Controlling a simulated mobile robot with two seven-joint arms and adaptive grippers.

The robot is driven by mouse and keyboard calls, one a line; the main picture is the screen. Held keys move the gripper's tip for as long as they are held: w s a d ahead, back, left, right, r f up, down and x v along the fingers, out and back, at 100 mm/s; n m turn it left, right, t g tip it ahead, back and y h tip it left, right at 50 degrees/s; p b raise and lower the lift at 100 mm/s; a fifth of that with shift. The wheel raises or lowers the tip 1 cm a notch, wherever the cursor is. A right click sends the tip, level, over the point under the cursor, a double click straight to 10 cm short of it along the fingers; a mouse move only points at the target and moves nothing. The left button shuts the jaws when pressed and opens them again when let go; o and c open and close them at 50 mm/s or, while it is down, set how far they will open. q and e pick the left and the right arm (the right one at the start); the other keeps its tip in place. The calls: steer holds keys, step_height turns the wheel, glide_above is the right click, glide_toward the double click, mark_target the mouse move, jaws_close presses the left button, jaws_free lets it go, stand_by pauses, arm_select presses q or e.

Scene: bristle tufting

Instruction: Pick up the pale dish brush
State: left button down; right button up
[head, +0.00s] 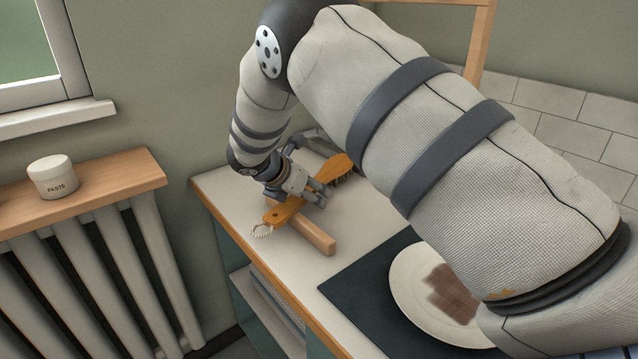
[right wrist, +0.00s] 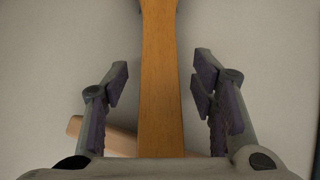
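A dish brush (head: 283,211) with a honey-coloured wooden handle and dark bristles lies on the pale countertop. Its handle end, with a white cord loop, rests across a wooden bar (head: 316,234), and its head points to the back right. My right gripper (head: 314,193) is over the middle of the brush. In the right wrist view the gripper (right wrist: 161,82) is open, with the brush handle (right wrist: 160,85) between its fingers and a gap on each side. Part of the handle is hidden by the gripper in the head view. My left gripper is not in view.
A dark mat (head: 355,290) with a white, brown-stained plate (head: 405,291) lies at the front right of the counter. A paste jar (head: 53,177) stands on a wooden shelf (head: 105,193) above a radiator at left. A grey curved object is partly hidden behind the brush.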

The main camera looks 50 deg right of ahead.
jaws_close()
